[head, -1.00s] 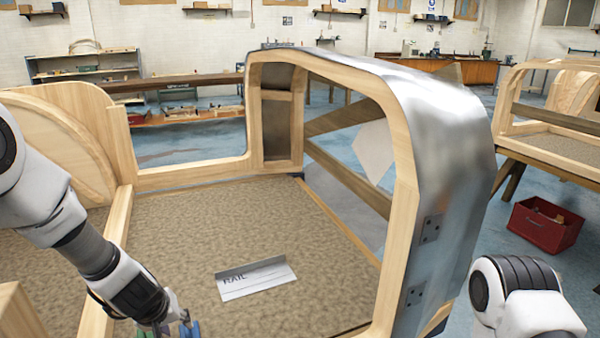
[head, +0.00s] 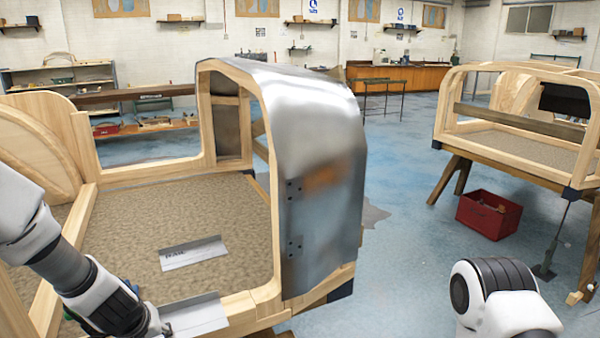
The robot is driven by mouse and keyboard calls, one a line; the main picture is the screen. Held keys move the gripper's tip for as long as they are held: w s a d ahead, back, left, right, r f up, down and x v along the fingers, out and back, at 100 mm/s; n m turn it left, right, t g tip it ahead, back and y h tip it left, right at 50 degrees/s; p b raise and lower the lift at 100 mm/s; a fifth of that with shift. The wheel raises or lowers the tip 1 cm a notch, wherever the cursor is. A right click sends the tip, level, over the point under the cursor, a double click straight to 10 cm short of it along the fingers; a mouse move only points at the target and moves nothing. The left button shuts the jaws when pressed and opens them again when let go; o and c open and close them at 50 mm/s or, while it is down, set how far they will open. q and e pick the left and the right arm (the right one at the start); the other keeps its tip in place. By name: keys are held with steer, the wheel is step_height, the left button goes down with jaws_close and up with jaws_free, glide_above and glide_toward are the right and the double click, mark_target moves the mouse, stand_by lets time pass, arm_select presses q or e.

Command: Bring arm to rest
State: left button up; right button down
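My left arm (head: 95,290) comes in from the left, over the carpeted floor of the wooden bodyframe (head: 85,200). Its wrist end reaches the bottom edge of the head view, and I cannot make out the gripper's fingers there. A bare metal plate (head: 197,317) shows right beside that wrist; I cannot tell whether it is held. Part of my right arm (head: 500,300) shows at the bottom right, raised over the open floor. Its gripper is out of view.
A bent metal strip (head: 193,253) marked like "RAIL" lies on the carpet. A curved sheet-metal panel (head: 318,170) covers the bodyframe's right end. A second bodyframe (head: 525,145) on trestles and a red crate (head: 488,214) stand to the right. Blue floor between them is clear.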

arm_select(q)
steer(key=s+d+f+m+g+p, duration=0.15)
steer(key=s+f+g, duration=0.25)
steer(key=s+f, duration=0.6)
steer(key=s+d+f+m+p, duration=0.1)
steer(key=s+f, duration=0.3)
steer(key=s, duration=0.6)
steer(key=s+d+f+m+g+p, duration=0.1)
steer(key=s+f+m+p, duration=0.1)
steer(key=s, duration=0.8)
step_height(320, 180, down, 2)
steer(key=shift+s+d+f+m+g, duration=0.2)
steer(key=shift+d+m+g, duration=0.1)
steer(key=shift+m, duration=0.25)
arm_select(e)
step_height(320, 180, up, 4)
steer(key=shift+s+d+r, duration=0.15)
steer(key=shift+r, duration=0.1)
